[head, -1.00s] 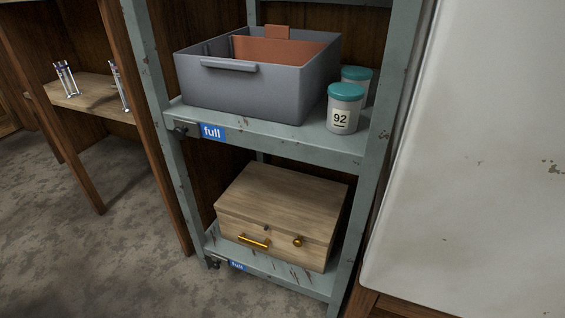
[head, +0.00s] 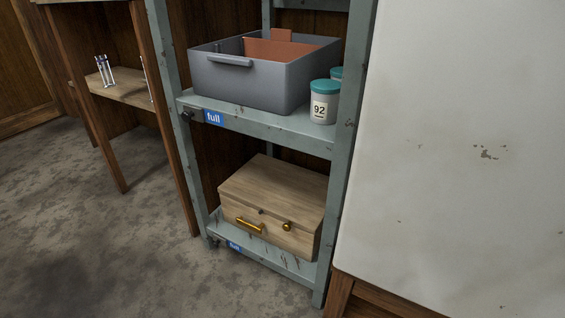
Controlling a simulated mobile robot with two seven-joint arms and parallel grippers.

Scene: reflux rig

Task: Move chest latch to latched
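A closed wooden chest (head: 275,190) sits on the lower shelf of a grey-green metal rack. Its front carries a brass bar handle (head: 249,225), a round brass knob (head: 287,226) to the right, and a small dark fitting (head: 261,211) near the lid seam. Which of these is the latch, and whether it is latched, I cannot tell at this size. Neither of my grippers shows in the head view.
A grey bin (head: 262,80) with an orange insert and a jar marked 92 (head: 324,103) stand on the upper shelf (head: 270,128). A worn white surface (head: 460,150) fills the right. Bare floor (head: 100,235) lies at front left.

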